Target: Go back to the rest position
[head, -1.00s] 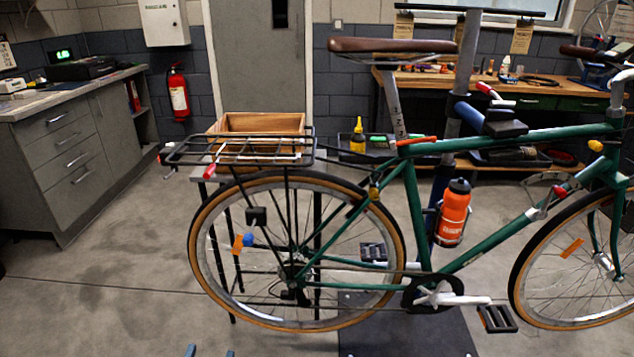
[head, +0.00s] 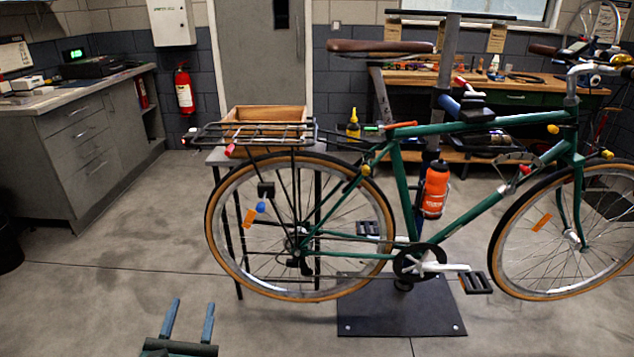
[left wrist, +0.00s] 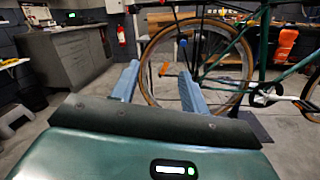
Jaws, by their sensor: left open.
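My left gripper (head: 188,322) shows at the bottom of the head view, low in front of the bike and left of its stand. Its two blue fingers are apart with nothing between them. In the left wrist view the open fingers (left wrist: 160,88) point toward the rear wheel (left wrist: 190,100), with clear floor between. My right gripper is in neither view. The green bike (head: 400,185) is held upright on a stand, with an orange bottle (head: 435,190) on its frame.
A dark base plate (head: 385,318) lies under the bike. A small table with a wooden box (head: 264,115) stands behind the rear rack. Grey cabinets (head: 95,155) stand at left, a workbench (head: 520,84) at the back right. The floor at front left is clear.

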